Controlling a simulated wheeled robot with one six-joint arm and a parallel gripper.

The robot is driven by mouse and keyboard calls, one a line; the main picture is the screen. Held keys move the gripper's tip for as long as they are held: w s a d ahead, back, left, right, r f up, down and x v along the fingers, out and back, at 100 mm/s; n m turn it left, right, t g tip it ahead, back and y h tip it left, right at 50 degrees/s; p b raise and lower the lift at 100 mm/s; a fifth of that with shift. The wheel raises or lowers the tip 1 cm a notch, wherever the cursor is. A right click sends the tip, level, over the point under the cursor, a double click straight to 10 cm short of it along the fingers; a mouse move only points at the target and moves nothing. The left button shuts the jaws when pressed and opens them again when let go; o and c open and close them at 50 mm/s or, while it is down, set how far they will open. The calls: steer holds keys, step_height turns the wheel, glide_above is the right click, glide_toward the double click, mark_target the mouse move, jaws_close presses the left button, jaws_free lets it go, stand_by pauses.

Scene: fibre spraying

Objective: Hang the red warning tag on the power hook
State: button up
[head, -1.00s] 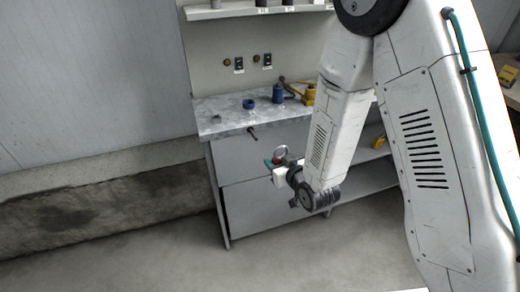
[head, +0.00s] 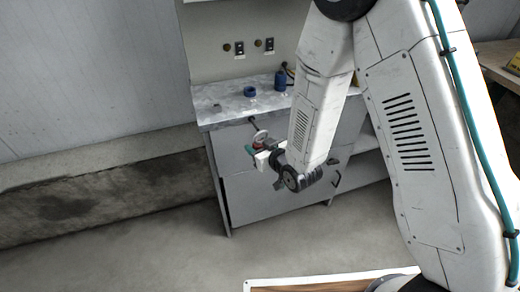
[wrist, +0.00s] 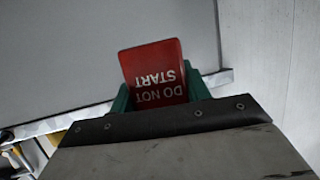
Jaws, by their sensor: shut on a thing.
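The red warning tag (wrist: 155,75), lettered "DO NOT START", shows upside down in the wrist view. My gripper (wrist: 160,98) is shut on it, with green fingers at both sides of its lower part. In the head view my gripper (head: 256,150) is in front of the workbench, below its top edge. A pale round piece (head: 260,136) stands up at the fingers. A small dark hook-like part (head: 251,120) sticks out at the bench's front edge, just above and behind the gripper. I cannot tell whether the tag touches it.
The grey workbench (head: 225,180) carries a blue ring (head: 249,91) and a blue bottle (head: 280,80). Sockets (head: 239,48) are on the panel above. A framed board (head: 310,283) is at the bottom edge. The floor left of the bench is clear.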

mark_target(249, 133)
steer(key=shift+w+a+f, duration=0.1)
steer(key=shift+w+a, duration=0.15)
steer(key=shift+w, duration=0.6)
steer(key=shift+w+a+f, duration=0.1)
steer(key=shift+w+a, duration=0.15)
steer(key=shift+w, duration=0.6)
steer(key=shift+w+a, duration=0.25)
steer(key=shift+w, duration=0.85)
steer(key=shift+f, duration=0.1)
steer(key=shift+a, duration=0.1)
steer(key=o, duration=1)
steer(key=shift+f, duration=0.1)
steer(key=shift+c, duration=0.2)
